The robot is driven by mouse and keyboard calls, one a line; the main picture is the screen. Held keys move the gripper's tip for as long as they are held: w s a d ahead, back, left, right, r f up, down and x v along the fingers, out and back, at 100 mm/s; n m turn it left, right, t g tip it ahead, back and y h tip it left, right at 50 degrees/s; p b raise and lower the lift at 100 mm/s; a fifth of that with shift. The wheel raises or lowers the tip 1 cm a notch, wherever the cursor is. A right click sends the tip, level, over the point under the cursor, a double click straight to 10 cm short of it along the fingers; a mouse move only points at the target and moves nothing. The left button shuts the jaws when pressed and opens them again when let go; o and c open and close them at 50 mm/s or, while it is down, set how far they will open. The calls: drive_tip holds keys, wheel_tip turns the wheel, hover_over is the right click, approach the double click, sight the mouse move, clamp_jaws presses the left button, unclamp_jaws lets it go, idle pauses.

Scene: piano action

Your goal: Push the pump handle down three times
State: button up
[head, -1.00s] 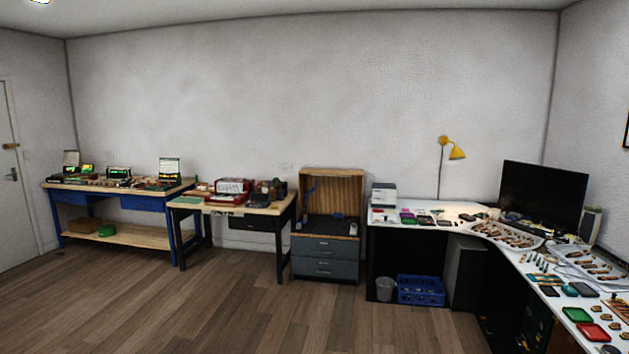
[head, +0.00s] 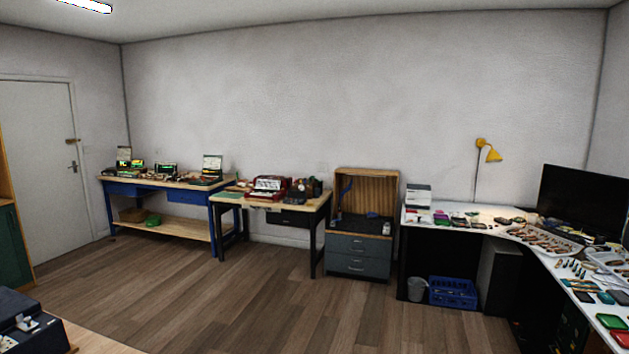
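I cannot make out a pump handle for certain. A blue upright thing (head: 346,189) stands at the left inside the open wooden-backed cabinet (head: 367,180), above grey drawers; it is too small to tell what it is. A small pale object stands at the right of the same cabinet top. My gripper is not in view.
A blue workbench (head: 180,184) and a wooden table (head: 318,206) stand along the back wall, left of the cabinet. A white corner desk (head: 410,215) is at right, with a blue crate (head: 452,292) and a bin (head: 417,289) below. The wooden floor (head: 250,300) is open mid-room.

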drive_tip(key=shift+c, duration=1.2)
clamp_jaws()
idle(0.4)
